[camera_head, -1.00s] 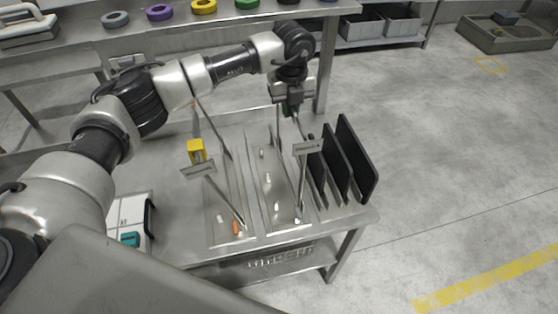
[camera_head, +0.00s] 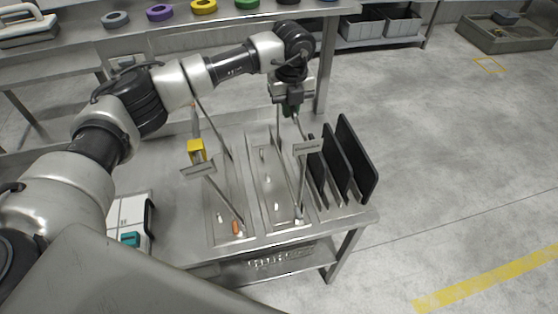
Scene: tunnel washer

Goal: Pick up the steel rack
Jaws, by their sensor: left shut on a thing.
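A steel rack (camera_head: 270,180) lies on the steel table as a long shallow tray with thin slanted bars and a label plate (camera_head: 307,147) near its front end. Small pieces lie in it. My left gripper (camera_head: 291,108) points down at the far end of the rack, shut, with its dark fingertips at the top of a thin steel bar. The exact contact is small and partly hidden by the gripper. A similar tray (camera_head: 229,215) with a label plate and an orange piece lies just left of it. My right gripper is not in view.
Upright black panels (camera_head: 357,160) stand close to the right of the rack. A yellow block (camera_head: 196,150) and a white box (camera_head: 129,220) are to the left. A back bench carries coloured rings (camera_head: 203,6). The floor to the right is open.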

